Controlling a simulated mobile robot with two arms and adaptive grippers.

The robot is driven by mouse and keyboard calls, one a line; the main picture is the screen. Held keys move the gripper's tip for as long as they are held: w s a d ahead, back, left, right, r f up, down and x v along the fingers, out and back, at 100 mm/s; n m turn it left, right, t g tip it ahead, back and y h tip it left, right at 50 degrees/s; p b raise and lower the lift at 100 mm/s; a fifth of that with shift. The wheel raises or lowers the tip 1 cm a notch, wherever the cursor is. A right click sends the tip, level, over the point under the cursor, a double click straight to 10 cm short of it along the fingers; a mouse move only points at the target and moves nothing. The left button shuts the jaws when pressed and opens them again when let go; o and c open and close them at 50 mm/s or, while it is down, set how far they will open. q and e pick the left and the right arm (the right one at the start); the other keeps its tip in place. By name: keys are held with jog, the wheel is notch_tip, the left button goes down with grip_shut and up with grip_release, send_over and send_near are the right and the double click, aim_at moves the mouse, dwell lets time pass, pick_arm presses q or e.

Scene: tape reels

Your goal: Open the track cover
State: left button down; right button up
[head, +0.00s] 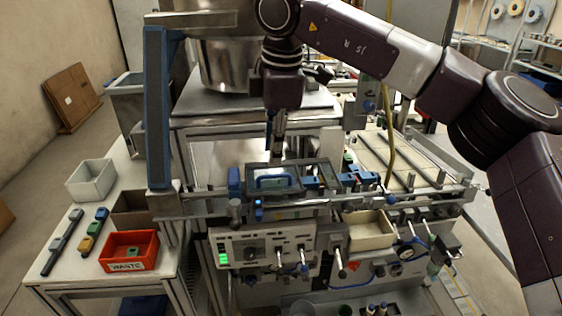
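The track cover (292,170) appears to be the dark-framed clear panel with a blue handle (272,180) along its front. It looks to lie down over the track in the middle of the machine. My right arm comes in from the right, and my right gripper (278,152) points down just behind the cover's back edge. It is small and narrow here, so I cannot tell whether its fingers are open or shut, or whether it touches the cover. My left gripper is not in view.
A large steel bowl (226,68) stands on a platform behind the track. A blue-faced upright post (157,115) rises at the left. A side table holds a red waste bin (130,252), a white bin (91,180) and several small tools. A yellow hose (388,140) hangs at the right.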

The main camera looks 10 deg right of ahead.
aim_at(282, 176)
jog(key=shift+m+h, duration=0.4)
jog(key=f+p, duration=0.1)
jog(key=w+d+f, duration=0.1)
jog(key=f, duration=0.1)
jog(key=d+f+p, duration=0.1)
jog(key=f, duration=0.1)
jog(key=shift+w+p, duration=0.25)
jog(key=shift+p, duration=0.1)
jog(key=shift+w+f, duration=0.1)
jog(key=shift+f, duration=0.55)
grip_shut()
